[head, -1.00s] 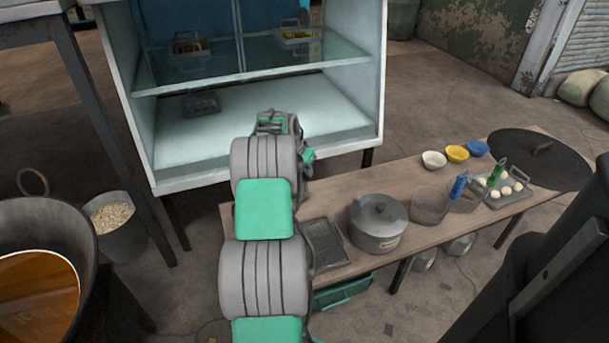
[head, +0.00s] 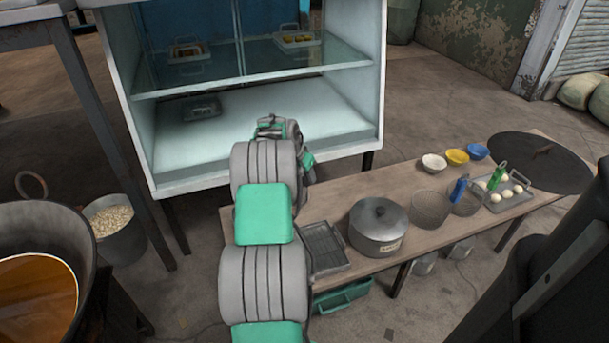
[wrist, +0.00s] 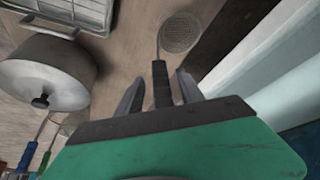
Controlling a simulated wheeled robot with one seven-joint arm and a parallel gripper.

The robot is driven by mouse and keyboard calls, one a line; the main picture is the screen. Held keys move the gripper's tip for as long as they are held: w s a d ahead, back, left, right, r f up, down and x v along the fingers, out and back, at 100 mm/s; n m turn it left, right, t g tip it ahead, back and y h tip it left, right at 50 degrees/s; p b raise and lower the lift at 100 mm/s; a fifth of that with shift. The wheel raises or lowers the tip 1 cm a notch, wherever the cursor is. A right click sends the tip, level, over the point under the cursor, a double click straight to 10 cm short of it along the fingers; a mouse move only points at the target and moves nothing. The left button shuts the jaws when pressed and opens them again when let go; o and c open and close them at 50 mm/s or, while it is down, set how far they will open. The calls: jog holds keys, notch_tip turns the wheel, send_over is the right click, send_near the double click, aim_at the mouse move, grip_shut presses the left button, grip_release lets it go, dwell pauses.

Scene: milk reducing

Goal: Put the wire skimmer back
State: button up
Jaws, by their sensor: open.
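A wire skimmer (wrist: 182,33) with a round mesh head and a dark handle (wrist: 160,85) shows in the wrist view, over the brown tabletop. My gripper (wrist: 161,75) is open, with one finger on each side of the handle and a gap to each. I cannot tell how high the fingers are above the tabletop. In the head view my arm hides the skimmer and my fingertips. Two other tools, one with a blue handle (head: 460,189) and one with a green handle (head: 497,176), are toward the table's right end.
The wooden table (head: 400,178) holds a lidded pot (head: 378,227), a wire rack tray (head: 324,247), wire baskets (head: 430,209), small bowls (head: 433,162) and a tray of white balls (head: 509,197). A glass-shelved cabinet (head: 260,185) stands behind my gripper. An oil pan (head: 35,285) is at left.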

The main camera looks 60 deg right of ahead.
jog(key=s+p+v, duration=0.1)
jog(key=p+v, duration=0.2)
jog(key=v, duration=0.9)
jog(key=w+a+r+n+t+y, duration=0.15)
jog(key=w+a+n, duration=0.25)
jog(key=w+a, duration=0.5)
jog(key=w+a+r+n+t, duration=0.1)
jog(key=w+a+r+n, duration=0.25)
jog(key=a, duration=0.95)
jog(key=a+n+y, duration=0.2)
jog(key=a+n, duration=0.3)
jog(key=a, duration=1.3)
jog(key=s+a+f+n, duration=0.1)
jog(key=s+a+n, duration=0.2)
jog(key=a, duration=0.6)
jog(key=s+a+f+n+y, duration=0.1)
jog(key=s+a+f+n, duration=0.1)
jog(key=s+a+n, duration=0.2)
jog(key=s+a, duration=0.2)
jog(key=a, duration=0.2)
jog(key=shift+s+a, duration=0.35)
jog(key=shift+f+y, duration=0.1)
jog(key=shift+y, duration=0.15)
